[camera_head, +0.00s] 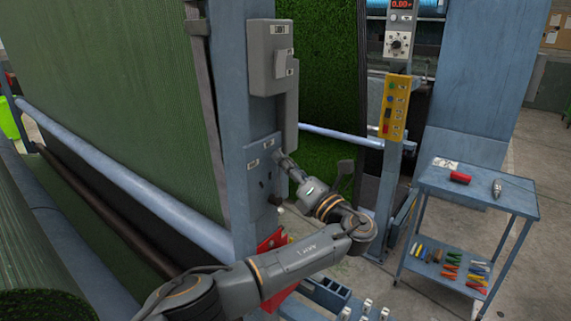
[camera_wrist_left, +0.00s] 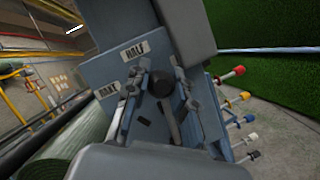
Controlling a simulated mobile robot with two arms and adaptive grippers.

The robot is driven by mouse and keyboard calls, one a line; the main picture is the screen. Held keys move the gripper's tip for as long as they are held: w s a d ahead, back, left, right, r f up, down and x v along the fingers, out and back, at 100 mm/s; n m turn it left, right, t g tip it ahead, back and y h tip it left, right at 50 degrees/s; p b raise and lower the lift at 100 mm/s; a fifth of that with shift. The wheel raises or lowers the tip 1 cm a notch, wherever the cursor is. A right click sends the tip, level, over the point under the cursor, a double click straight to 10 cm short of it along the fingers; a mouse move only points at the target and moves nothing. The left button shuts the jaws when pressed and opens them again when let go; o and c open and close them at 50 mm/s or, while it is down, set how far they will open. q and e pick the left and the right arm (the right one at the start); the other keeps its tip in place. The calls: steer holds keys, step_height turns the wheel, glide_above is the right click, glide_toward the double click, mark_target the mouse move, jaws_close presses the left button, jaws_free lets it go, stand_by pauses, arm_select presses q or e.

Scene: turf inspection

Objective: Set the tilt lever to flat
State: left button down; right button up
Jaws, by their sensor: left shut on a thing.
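The tilt lever shows in the left wrist view as a dark round knob (camera_wrist_left: 161,83) in front of a blue-grey plate (camera_wrist_left: 95,75) on the post. The plate bears a label reading HALF (camera_wrist_left: 135,50) and a second label (camera_wrist_left: 107,91) that is hard to read. My left gripper (camera_wrist_left: 158,92) is shut on the lever, with a finger on each side of the knob. In the head view my left gripper (camera_head: 284,163) reaches the plate on the blue post from the right, and hides most of the lever. My right gripper is not in view.
A grey switch box (camera_head: 262,60) sits on the post above the plate. Green turf (camera_head: 120,90) hangs to the left, with a long roller (camera_head: 130,185) in front. A blue cart (camera_head: 480,185) with small tools stands at right. Coloured knobs (camera_wrist_left: 237,97) stick out beside the post.

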arm_select(q)
steer(key=c, duration=1.1)
jaws_free()
steer(key=shift+w+a, duration=0.1)
steer(key=shift+a, duration=0.05)
steer(key=v, duration=1.2)
steer(key=shift+f, duration=0.15)
